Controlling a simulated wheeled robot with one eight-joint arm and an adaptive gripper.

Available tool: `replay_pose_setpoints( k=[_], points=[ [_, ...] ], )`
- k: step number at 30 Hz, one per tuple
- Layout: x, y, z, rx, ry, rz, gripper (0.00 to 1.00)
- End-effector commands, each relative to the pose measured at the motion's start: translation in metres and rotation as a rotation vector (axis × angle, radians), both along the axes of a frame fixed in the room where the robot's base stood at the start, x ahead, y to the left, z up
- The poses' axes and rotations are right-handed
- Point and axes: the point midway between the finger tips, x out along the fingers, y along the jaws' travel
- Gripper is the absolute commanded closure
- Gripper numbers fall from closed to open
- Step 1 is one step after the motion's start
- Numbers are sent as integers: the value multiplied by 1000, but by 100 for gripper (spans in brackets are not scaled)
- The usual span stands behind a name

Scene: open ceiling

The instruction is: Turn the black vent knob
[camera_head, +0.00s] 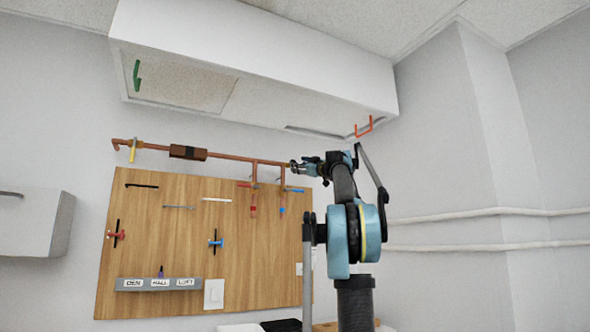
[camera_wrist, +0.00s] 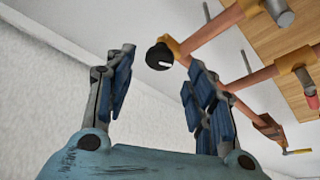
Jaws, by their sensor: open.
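The black vent knob (camera_wrist: 159,56) shows in the wrist view as a round black cap with a white mark. It is at the end of a copper pipe (camera_wrist: 222,22), beside a brass-coloured fitting. My gripper (camera_wrist: 162,60) is open and empty, with one finger on each side of the knob in the picture. I see no contact, and the remaining depth to the knob is hard to judge. In the head view my gripper (camera_head: 300,166) is at the right end of the copper pipe (camera_head: 225,157); the knob itself cannot be made out there.
A wooden panel (camera_head: 150,240) carries red and blue valves, small bars and a labelled grey strip (camera_head: 158,284). A white overhead cabinet (camera_head: 260,60) with a green handle (camera_head: 137,76) and a red handle (camera_head: 364,127) hangs above. Further pipes run close to my right finger in the wrist view.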

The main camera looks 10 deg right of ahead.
Motion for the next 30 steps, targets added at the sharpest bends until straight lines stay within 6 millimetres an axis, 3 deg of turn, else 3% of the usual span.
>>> replay_pose_setpoints(
  k=[12, 25, 30],
  points=[
    [35, 19, 14, -1, 0, 0, 50],
    [39, 19, 16, 0, 0, -2, 50],
    [39, 19, 16, 0, 1, -3, 89]
  ],
)
